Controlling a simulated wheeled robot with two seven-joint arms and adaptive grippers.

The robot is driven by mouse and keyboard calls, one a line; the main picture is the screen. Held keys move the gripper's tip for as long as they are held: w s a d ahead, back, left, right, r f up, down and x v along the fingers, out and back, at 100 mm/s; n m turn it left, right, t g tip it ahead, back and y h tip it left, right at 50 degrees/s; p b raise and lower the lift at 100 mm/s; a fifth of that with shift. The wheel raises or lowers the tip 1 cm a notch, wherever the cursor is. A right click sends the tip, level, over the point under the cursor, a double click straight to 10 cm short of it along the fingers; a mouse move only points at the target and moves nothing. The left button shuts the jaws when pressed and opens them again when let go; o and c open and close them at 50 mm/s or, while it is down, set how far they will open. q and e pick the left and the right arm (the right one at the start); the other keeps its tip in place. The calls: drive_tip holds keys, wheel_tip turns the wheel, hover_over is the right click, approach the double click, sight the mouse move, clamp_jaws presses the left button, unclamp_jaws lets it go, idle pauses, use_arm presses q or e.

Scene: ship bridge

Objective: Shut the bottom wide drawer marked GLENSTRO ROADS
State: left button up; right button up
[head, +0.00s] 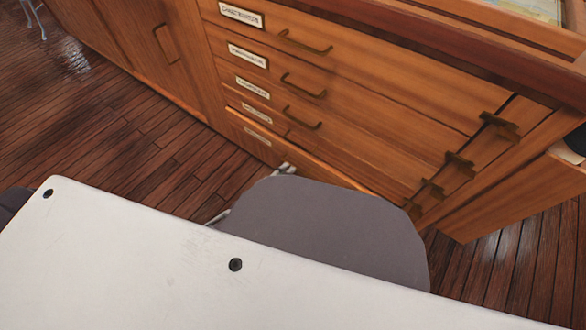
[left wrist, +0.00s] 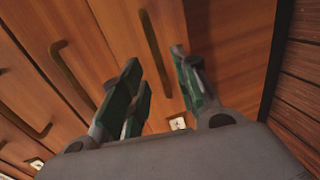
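The bottom wide drawer (head: 300,155) is the lowest in the wooden chest in the head view. Its top edge shows as a lit lip, so it seems to stand out slightly. Its small label (head: 257,135) is too blurred to read. My left gripper (head: 285,168) shows only as a small pale piece close to that drawer's front; the rest is hidden behind a grey rounded part of mine. In the left wrist view, the left gripper (left wrist: 160,90) is open, its green-padded fingers apart before the drawer fronts and a dark handle (left wrist: 155,45). Contact cannot be told. My right gripper is out of view.
Several labelled drawers with bar handles (head: 303,85) are stacked above. A cupboard door (head: 150,40) is at the left. More handles (head: 458,163) stick out at the right, near an open compartment (head: 570,165). Plank floor (head: 110,130) is clear at the left.

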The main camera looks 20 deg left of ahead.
use_arm(q)
drive_tip(key=shift+b+x, duration=0.9)
drive_tip(key=shift+x, duration=1.5)
clamp_jaws()
